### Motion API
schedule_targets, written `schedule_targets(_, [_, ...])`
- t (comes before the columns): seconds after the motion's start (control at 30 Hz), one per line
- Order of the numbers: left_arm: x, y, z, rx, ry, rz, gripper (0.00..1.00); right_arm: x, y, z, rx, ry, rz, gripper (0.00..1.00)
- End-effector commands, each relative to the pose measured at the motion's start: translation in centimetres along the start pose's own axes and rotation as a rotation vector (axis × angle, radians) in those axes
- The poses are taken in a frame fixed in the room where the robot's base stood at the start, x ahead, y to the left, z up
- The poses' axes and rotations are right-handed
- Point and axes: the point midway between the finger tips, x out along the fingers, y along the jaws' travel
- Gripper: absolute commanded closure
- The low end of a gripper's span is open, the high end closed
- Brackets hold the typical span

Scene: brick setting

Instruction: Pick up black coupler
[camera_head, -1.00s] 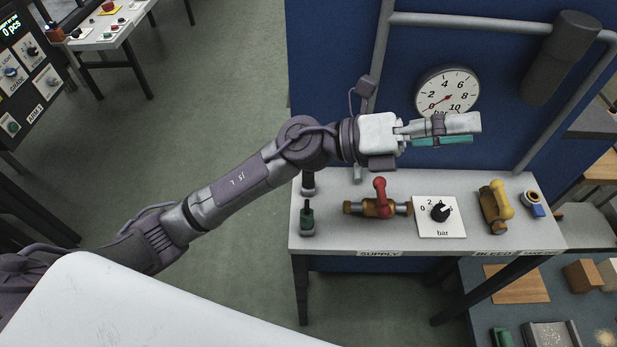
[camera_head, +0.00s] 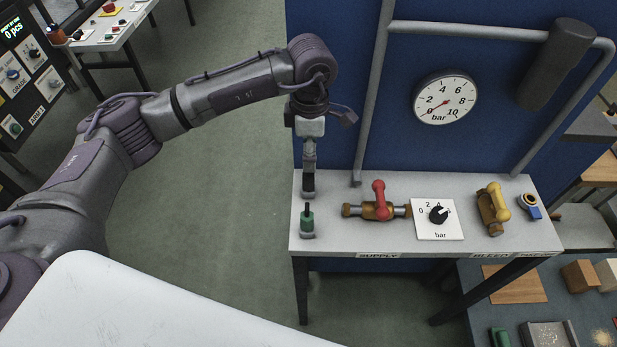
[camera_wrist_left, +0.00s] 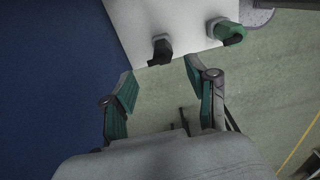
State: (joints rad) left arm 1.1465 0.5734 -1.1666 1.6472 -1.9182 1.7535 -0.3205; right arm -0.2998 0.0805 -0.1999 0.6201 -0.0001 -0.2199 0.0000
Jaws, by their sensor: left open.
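The black coupler (camera_head: 308,187) stands at the back left of the bench top, partly hidden by my left gripper in the head view. In the left wrist view the black coupler (camera_wrist_left: 161,49) is near the table edge, just beyond the gap between the fingers. My left gripper (camera_head: 309,165) points down over the coupler. The left wrist view shows its green-padded fingers (camera_wrist_left: 160,80) spread apart with nothing between them. Whether the tips are level with the coupler is hard to tell. My right gripper is not in view.
A green coupler (camera_head: 307,221) stands in front of the black one. To the right are a red-handled valve (camera_head: 378,203), a black knob on a white plate (camera_head: 424,231), and a yellow-handled valve (camera_head: 492,208). A blue panel with a gauge (camera_head: 445,99) and pipes rises behind.

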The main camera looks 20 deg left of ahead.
Motion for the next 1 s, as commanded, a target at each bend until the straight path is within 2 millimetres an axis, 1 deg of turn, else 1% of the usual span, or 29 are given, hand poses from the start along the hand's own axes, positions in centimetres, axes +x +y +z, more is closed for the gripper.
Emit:
schedule_targets(0.03, [0.7,-0.1,0.0,-0.001,0.002,-0.005,0.42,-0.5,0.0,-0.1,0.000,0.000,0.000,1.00])
schedule_targets(0.13, [2.1,-0.1,0.0,-0.001,0.000,-0.003,0.42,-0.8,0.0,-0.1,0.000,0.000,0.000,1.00])
schedule_targets(0.27, [3.0,-0.1,0.0,0.000,-0.001,-0.001,0.42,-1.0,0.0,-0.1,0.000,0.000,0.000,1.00])
schedule_targets(0.37, [3.6,-0.2,-0.1,0.000,-0.001,-0.005,0.42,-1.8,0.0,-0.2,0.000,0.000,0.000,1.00])
schedule_targets(0.5, [5.6,-0.5,-0.3,-0.001,0.001,-0.006,0.42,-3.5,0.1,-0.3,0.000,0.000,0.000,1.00])
schedule_targets(0.63, [7.5,-0.4,-0.2,0.001,-0.003,-0.004,0.42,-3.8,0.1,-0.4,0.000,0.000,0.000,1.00])
schedule_targets(0.73, [8.1,-0.4,-0.2,0.001,-0.005,-0.002,0.42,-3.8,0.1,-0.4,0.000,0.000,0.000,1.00])
schedule_targets(0.93, [8.2,-0.3,-0.2,0.001,-0.005,-0.001,0.42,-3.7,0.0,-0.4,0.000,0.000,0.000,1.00])
schedule_targets(1.0, [8.2,-0.3,-0.2,0.001,-0.005,-0.001,0.54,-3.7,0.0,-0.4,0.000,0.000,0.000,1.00])
